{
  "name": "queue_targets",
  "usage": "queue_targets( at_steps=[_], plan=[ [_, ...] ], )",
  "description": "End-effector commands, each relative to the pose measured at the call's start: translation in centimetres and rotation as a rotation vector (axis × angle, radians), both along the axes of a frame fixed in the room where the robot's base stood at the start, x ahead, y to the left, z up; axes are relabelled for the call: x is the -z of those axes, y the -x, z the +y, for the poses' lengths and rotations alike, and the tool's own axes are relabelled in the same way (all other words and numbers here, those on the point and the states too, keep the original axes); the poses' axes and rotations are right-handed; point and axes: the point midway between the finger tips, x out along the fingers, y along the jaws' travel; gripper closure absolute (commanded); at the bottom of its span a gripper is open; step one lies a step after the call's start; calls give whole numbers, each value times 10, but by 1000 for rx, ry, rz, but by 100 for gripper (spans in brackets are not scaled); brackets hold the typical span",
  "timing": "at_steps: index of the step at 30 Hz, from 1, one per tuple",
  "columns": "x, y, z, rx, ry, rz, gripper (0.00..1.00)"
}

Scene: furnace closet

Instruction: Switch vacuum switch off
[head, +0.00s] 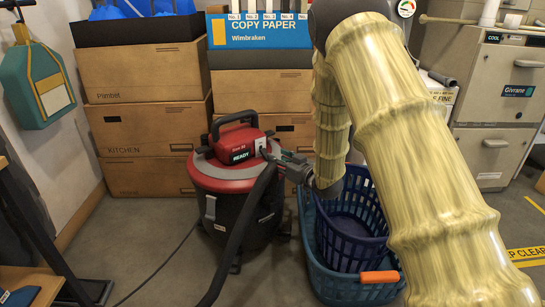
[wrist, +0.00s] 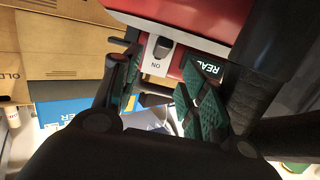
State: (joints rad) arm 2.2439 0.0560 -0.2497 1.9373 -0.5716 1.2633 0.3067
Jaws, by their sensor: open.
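The shop vacuum (head: 228,180) stands on the floor, with a red top, a dark drum and a label reading READY. Its red housing also fills the top of the wrist view (wrist: 190,15). The vacuum switch (wrist: 162,48) is a dark rocker on a pale plate marked ON. My gripper (head: 284,160) is at the right side of the vacuum's top. In the wrist view my gripper (wrist: 160,72) is open, with a dark finger on each side and the switch plate just beyond, between the tips. I cannot tell whether either fingertip touches the housing.
A black hose (head: 240,232) runs down the vacuum's front. Blue baskets (head: 322,278) with an orange grip stand right of it, under my arm. Cardboard boxes (head: 145,135) are stacked behind. A furnace cabinet (head: 500,85) stands at right. Some floor at front left is clear.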

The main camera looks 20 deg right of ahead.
Motion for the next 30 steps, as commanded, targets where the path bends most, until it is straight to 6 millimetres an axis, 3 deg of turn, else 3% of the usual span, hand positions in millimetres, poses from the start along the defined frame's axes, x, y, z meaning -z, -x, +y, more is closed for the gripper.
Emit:
queue_targets(
  at_steps=[6, 12, 30],
  plan=[
    [-4, 34, -12, 1, -2, 1, 57],
    [-6, 51, -18, 1, -1, 0, 57],
    [-6, 55, -19, 0, -1, 0, 57]
  ],
)
